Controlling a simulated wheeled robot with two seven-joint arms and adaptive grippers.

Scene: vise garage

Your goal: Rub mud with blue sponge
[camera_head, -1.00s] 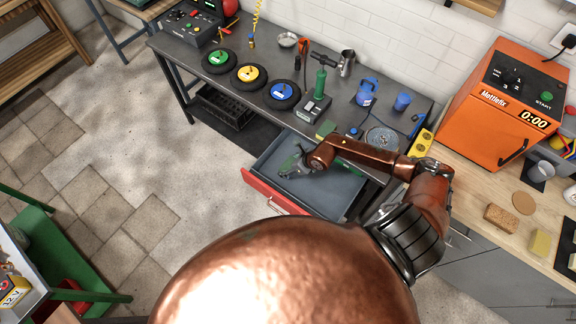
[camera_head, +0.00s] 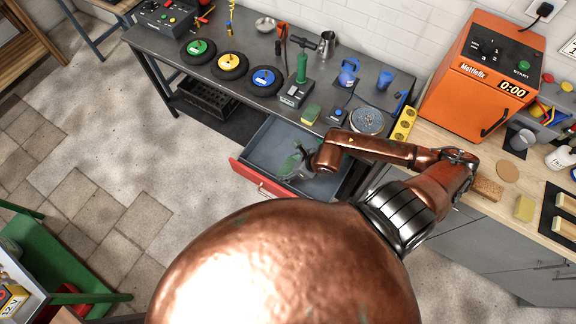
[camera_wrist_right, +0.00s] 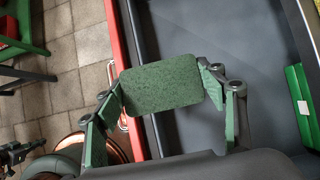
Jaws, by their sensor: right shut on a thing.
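My right gripper (camera_head: 298,164) is over the open grey drawer (camera_head: 262,150) of the workbench. In the right wrist view, its green fingers (camera_wrist_right: 160,88) are closed on the two ends of a rounded rectangular pad (camera_wrist_right: 160,84). The pad's visible face is green and rough, like a scouring side; its other side is hidden, and I see no blue on it. The pad is above the drawer's red front edge (camera_wrist_right: 122,60) in that view. I cannot make out any mud.
An orange microwave (camera_head: 478,80) stands at the right. A green object (camera_wrist_right: 304,105) lies at the drawer's right. The floor at left is open.

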